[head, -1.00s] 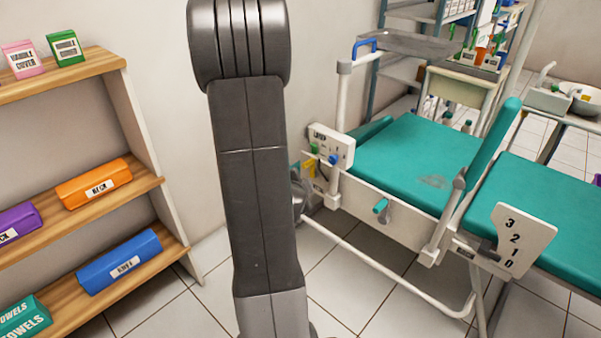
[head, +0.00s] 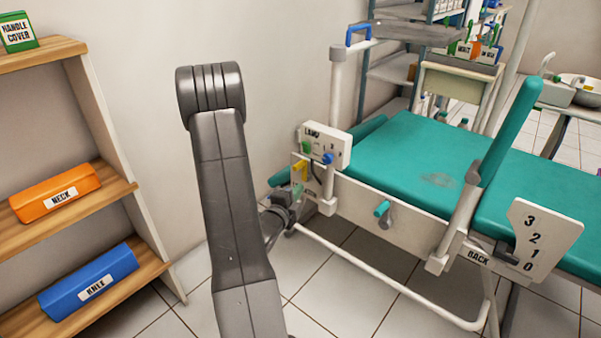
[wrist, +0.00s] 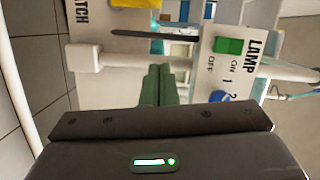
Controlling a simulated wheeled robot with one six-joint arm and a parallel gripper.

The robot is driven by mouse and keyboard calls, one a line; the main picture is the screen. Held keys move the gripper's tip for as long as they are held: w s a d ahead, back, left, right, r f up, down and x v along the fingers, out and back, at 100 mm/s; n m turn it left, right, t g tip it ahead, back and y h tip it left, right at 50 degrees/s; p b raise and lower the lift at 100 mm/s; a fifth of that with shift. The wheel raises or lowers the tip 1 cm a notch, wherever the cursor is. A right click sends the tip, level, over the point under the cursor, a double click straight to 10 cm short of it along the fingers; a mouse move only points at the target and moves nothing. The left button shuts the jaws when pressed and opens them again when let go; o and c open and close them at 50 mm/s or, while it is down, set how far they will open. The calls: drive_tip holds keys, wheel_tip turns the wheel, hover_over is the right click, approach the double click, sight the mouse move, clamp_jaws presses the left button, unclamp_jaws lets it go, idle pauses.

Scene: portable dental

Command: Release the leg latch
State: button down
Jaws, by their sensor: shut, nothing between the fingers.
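A yellow latch part (head: 299,171) sits on a pale plate at the left end of the green-padded dental chair (head: 400,160), below the lamp panel. In the wrist view, a yellow piece (wrist: 133,3) is cut off by the top edge, beside a white plate (wrist: 92,22) whose label shows only "ATCH". My gripper (wrist: 158,72) is shut and empty, its greenish fingers together below that plate and left of the lamp panel. I cannot tell whether the fingertips touch anything. In the head view my wrist is beside the latch end of the chair, and the fingers cannot be made out.
The white lamp panel (head: 323,145) has a green switch (wrist: 229,45) and a blue knob (head: 328,158) close to my gripper. A crank handle (head: 383,210) sticks out of the chair's side. A numbered plate (head: 541,238) is at right. A wooden shelf (head: 110,170) stands at left.

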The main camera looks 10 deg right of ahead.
sight(304, 172)
drive_tip(key=w+d+f+b, duration=0.1)
drive_tip(key=w+d+b, duration=0.2)
drive_tip(key=w, duration=0.8)
drive_tip(key=shift+d, duration=0.35)
drive_tip(key=shift+r+n, duration=0.15)
drive_tip(key=shift+n, duration=0.15)
drive_tip(key=shift+w+a+n+p, duration=0.2)
drive_tip(key=shift+n+p, duration=0.2)
drive_tip(key=shift+p, duration=0.15)
